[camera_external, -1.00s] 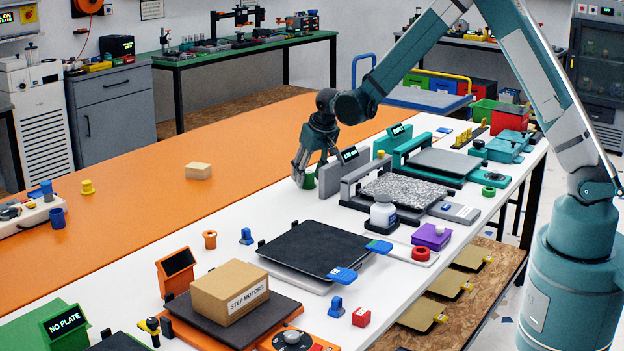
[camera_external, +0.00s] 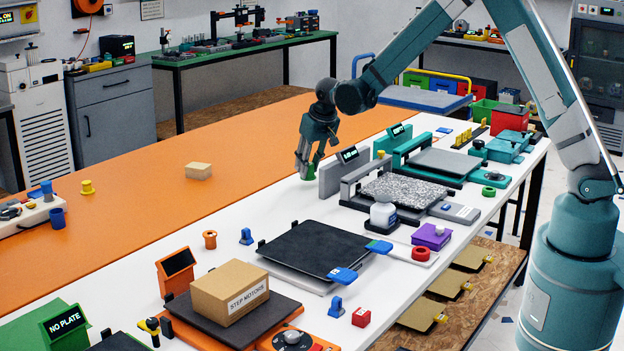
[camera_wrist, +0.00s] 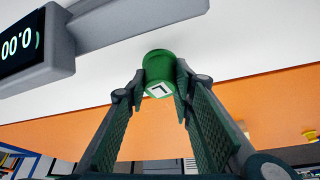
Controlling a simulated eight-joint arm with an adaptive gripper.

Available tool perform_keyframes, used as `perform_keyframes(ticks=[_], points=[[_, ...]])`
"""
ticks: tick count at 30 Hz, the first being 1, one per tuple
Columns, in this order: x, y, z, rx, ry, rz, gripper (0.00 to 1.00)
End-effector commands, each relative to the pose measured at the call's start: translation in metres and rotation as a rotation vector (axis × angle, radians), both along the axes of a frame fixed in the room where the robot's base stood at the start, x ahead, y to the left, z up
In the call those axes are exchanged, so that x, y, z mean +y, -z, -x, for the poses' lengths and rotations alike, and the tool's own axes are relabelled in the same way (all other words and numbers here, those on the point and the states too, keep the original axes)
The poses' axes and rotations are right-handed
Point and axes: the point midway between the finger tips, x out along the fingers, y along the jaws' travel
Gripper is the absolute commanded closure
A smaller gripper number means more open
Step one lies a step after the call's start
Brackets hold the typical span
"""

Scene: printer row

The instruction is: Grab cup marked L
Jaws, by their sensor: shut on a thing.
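The green cup (camera_wrist: 158,66) has a pale square label with a dark L. In the wrist view it sits between the fingertips of my gripper (camera_wrist: 160,88), with a finger pressed on each side. In the external view my gripper (camera_external: 307,172) is at the back edge of the white bench, left of a grey display unit. The cup (camera_external: 310,170) shows only as a small green patch there, mostly hidden by the fingers. It appears slightly raised above the bench top.
The grey display unit (camera_external: 345,170) stands close to the right of my gripper; its screen (camera_wrist: 22,50) shows in the wrist view. A speckled printer plate (camera_external: 403,189) is beyond it. The orange surface (camera_external: 130,225) to the left is mostly clear.

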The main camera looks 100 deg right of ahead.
Motion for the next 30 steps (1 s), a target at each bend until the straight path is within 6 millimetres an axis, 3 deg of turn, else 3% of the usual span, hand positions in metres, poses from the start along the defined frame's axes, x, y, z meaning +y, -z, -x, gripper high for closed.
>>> perform_keyframes(ticks=[6,13,30], points=[[0.0,-0.035,0.0,0.0,0.0,0.0,0.84],[0.0,-0.061,0.0,0.0,0.0,0.0,0.84],[0.0,-0.068,0.0,0.0,0.0,0.0,0.84]])
